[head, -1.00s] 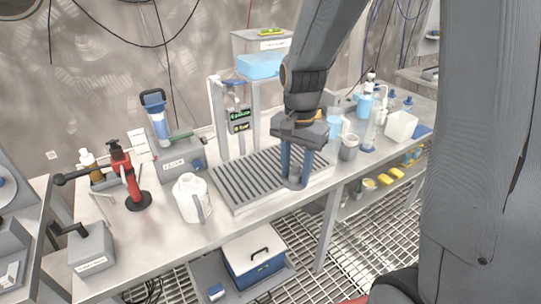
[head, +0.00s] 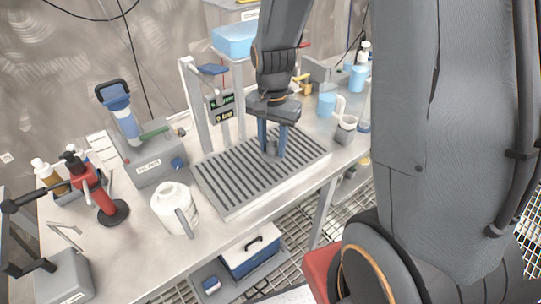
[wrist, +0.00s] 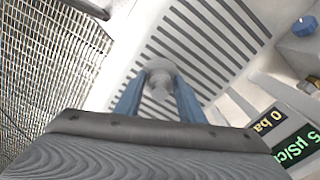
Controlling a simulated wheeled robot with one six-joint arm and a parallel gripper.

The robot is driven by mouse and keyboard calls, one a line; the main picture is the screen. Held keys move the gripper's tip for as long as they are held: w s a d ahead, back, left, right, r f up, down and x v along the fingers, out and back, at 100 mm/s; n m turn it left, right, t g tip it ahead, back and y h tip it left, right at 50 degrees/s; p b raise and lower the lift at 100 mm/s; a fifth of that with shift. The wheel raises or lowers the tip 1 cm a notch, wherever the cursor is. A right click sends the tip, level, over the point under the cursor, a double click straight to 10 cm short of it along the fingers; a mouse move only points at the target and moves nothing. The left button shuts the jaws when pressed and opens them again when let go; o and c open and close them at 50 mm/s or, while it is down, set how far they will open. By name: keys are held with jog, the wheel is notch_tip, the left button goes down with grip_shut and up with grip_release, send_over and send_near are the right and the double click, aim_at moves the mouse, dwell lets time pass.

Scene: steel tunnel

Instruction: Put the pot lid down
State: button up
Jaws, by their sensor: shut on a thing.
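My gripper (head: 272,150) points down over the slatted drain tray (head: 227,192), with its blue fingers shut on a small grey round piece, the pot lid (wrist: 161,72). In the wrist view the lid's knob lies between the fingertips (wrist: 160,92), and the tray's dark slots show around it. The lid is largely hidden by the fingers in the head view. I cannot tell whether it touches the slats or hangs just above them.
A white jug (head: 172,207) stands left of the tray. Behind it are a grey filter unit (head: 155,160) and a post with small displays (head: 222,107). A grey cup (head: 345,128) and blue mug (head: 327,104) stand to the right. The tray's slats are otherwise bare.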

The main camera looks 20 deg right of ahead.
aim_at(273, 139)
jog(key=shift+f+p, duration=0.4)
jog(key=shift+f, duration=2.2)
jog(key=shift+f, duration=0.1)
jog(key=o, duration=1.1)
jog(key=shift+c, duration=0.2)
notch_tip(273, 139, up, 12)
jog(key=shift+b, duration=1.1)
jog(key=s+f+n+t, duration=0.1)
jog(key=s+f+n, duration=0.1)
jog(key=s+n, duration=0.7)
jog(key=shift+s+f, duration=0.2)
